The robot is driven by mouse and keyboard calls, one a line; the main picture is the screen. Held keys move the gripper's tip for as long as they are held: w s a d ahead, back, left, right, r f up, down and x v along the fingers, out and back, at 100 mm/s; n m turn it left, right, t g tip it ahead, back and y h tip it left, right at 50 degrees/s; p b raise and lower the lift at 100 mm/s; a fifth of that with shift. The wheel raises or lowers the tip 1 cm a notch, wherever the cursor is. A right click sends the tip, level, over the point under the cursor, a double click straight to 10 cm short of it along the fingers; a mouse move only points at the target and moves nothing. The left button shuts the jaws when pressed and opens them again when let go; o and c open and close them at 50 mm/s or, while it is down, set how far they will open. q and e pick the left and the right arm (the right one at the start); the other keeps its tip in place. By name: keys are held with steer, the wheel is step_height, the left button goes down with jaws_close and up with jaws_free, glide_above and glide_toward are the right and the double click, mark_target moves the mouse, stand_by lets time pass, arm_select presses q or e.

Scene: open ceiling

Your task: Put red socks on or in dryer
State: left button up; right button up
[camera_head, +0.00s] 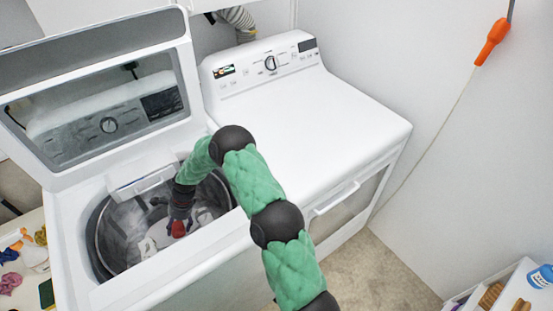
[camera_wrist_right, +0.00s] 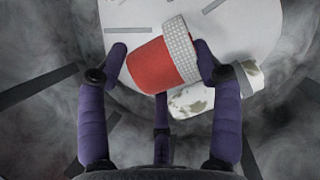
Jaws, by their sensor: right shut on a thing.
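The red socks (camera_head: 178,229) are inside the open washer drum, at the tip of my right arm. In the right wrist view the red socks (camera_wrist_right: 155,68) have a pale grey ribbed cuff and sit between the fingers of my right gripper (camera_wrist_right: 161,70). My right gripper (camera_head: 181,220) is shut on them, low in the drum. The white dryer (camera_head: 310,105) stands right of the washer, with a clear, flat top and its front door shut. My left gripper is out of view.
The washer (camera_head: 215,245) has its glass lid (camera_head: 105,112) raised. Pale cloth items (camera_head: 148,246) lie in the drum, and one patterned pale item (camera_wrist_right: 195,100) is beside the socks. A shelf with bottles (camera_head: 515,290) is at lower right. Small coloured items lie at lower left.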

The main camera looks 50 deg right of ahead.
steer(key=s+d+r+m+t+h+p, duration=0.15)
steer(key=s+d+r+m, duration=0.3)
steer(key=d+r, duration=0.55)
steer(key=s+d+r+m+t+p, duration=0.1)
steer(key=s+d+r+m+p, duration=0.2)
steer(key=s+d+r, duration=0.5)
steer(key=s+d+r+m+h+p, duration=0.2)
steer(key=s+d+r+m, duration=0.3)
steer(key=s+r, duration=0.4)
steer(key=s+d+r+m+h+p, duration=0.1)
steer(key=s+d+r+m+h, duration=0.1)
steer(key=s+d+r+m, duration=0.4)
steer(key=w+d+f, duration=0.1)
steer(key=d+f, duration=0.1)
steer(key=d, duration=0.1)
steer(key=w+d+f+n+b, duration=0.1)
steer(key=d+f, duration=0.1)
steer(key=d, duration=0.2)
steer(key=w+d+f+n+b, duration=0.1)
steer(key=d+f, duration=0.1)
steer(key=d, duration=0.2)
steer(key=shift+w+d+f+t, duration=0.25)
steer(key=shift+f, duration=0.1)
steer(key=f, duration=0.1)
steer(key=f+b, duration=0.1)
steer(key=f, duration=0.1)
steer(key=shift+w+d+f+y, duration=0.2)
steer(key=shift+d+f+y, duration=0.05)
steer(key=shift+d+f, duration=0.1)
steer(key=shift+f, duration=0.1)
